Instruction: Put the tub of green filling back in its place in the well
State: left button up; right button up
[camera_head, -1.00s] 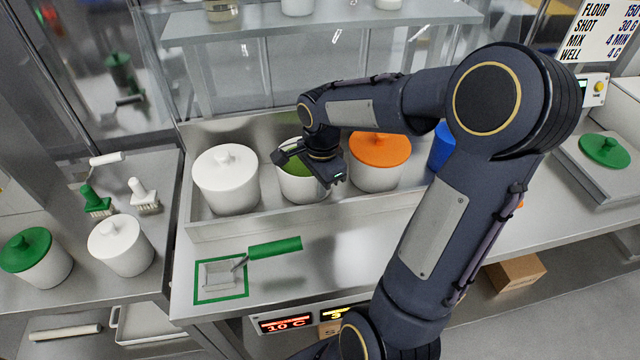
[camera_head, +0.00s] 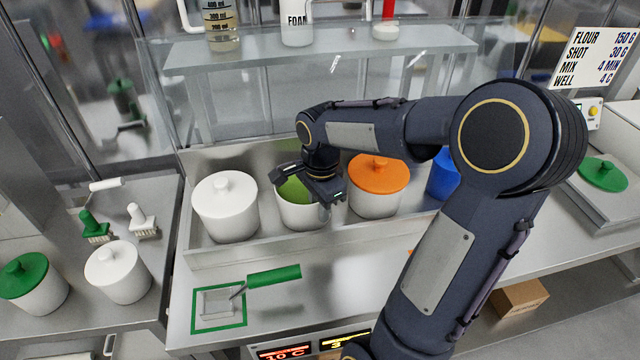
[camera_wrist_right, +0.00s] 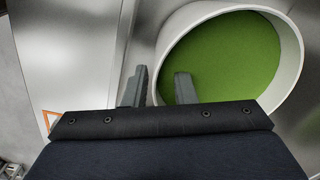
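The tub of green filling (camera_head: 301,215) is white, open and upright. It stands in the steel well (camera_head: 340,235) between a white-lidded tub and an orange-lidded tub. My right gripper (camera_head: 309,186) is over its rim and hides part of the opening. In the right wrist view the tub (camera_wrist_right: 292,45) shows its green filling. The right gripper's fingers (camera_wrist_right: 160,88) are apart, one outside the tub wall and one inside it, with a gap between them and the wall. Whether the tub fully touches the well floor is hidden. My left gripper is out of view.
The white-lidded tub (camera_head: 224,210) and orange-lidded tub (camera_head: 377,190) stand close on either side. A blue container (camera_head: 441,178) is farther right. A glass shelf (camera_head: 320,50) rises behind the well. A green-handled scraper (camera_head: 272,276) lies on the counter in front.

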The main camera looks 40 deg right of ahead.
notch_tip(320, 180, up, 9)
jog(key=s+a+f+n+t+y, duration=0.2)
jog(key=s+a+n, duration=0.5)
jog(key=n, duration=0.1)
jog(key=s+a+f+n+t+y, duration=0.1)
jog(key=s+a+f+n+t, duration=0.1)
jog(key=s+a+n, duration=0.4)
jog(key=s+n+t, duration=0.1)
jog(key=n, duration=0.2)
jog(key=shift+a+f+n+y, duration=0.3)
jog(key=shift+a+f+y, duration=0.1)
